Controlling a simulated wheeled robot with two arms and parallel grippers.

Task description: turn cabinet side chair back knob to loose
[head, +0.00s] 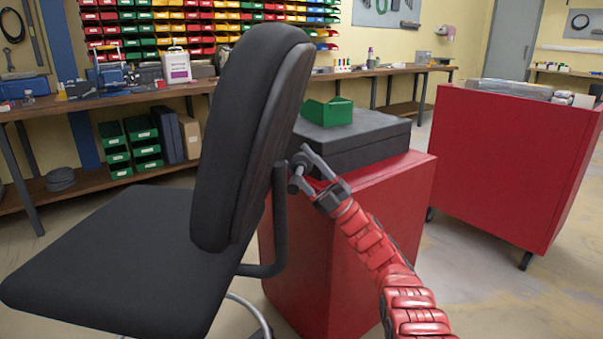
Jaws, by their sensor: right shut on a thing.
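A black office chair stands at the left, its backrest (250,130) upright and its seat (120,255) toward the lower left. A grey knob (296,184) sits behind the backrest, by the chair's back support bar (279,220). My right gripper (301,168), on a red arm from the lower right, is shut on the knob, with its fingers around it. The gripper partly covers the knob, so its turn angle cannot be told. My left gripper is not in view.
A red cabinet (385,200) stands close behind the knob, with a black case (375,138) and a green bin (327,112) on top. Another red cabinet (510,160) stands at the right. A workbench (190,88) runs along the back wall.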

